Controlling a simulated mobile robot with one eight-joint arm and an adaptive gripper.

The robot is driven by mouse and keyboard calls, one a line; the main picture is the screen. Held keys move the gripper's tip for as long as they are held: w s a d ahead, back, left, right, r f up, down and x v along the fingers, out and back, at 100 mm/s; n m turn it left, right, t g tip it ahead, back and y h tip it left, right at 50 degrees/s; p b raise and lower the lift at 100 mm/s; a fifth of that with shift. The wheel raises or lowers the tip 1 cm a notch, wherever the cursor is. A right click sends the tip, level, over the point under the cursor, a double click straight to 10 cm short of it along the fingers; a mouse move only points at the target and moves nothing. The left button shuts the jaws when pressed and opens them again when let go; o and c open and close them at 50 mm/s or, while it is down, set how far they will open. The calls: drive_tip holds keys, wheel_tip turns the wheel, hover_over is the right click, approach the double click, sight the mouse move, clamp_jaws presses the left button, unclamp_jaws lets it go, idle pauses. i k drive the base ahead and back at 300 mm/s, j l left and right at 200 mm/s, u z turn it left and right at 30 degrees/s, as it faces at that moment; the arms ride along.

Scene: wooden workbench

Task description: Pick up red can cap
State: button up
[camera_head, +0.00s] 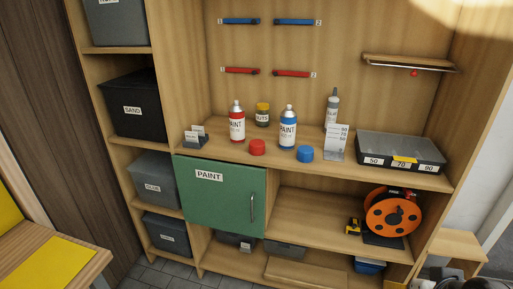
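The red can cap (257,147) sits on the workbench top near its front edge. It is apart from the red-banded paint spray can (237,125), which stands upright just behind it to the left. A blue cap (305,154) sits to its right, in front of the blue paint can (288,130). My gripper is not in view.
A small jar (262,115), a grey-topped bottle (332,108), a number card (337,142) and a sandpaper box (401,152) stand on the bench top (222,150). A green PAINT door (220,200) is closed below. An orange cable reel (393,213) sits on the lower shelf.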

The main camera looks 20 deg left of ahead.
sight(258, 146)
drive_tip(key=i+j+z, duration=0.15)
drive_tip(key=j, duration=0.25)
drive_tip(key=i+j+z, duration=0.2)
drive_tip(key=j, duration=0.2)
drive_tip(key=i+j+z, duration=0.15)
drive_tip(key=j, duration=0.25)
drive_tip(key=i+j+z, duration=0.2)
drive_tip(key=j, duration=0.25)
drive_tip(key=j+z, duration=0.15)
drive_tip(key=j, duration=0.3)
drive_tip(key=i+j+z, duration=0.2)
drive_tip(key=j, duration=0.3)
drive_tip(key=k+l, duration=0.05)
drive_tip(key=k, duration=0.05)
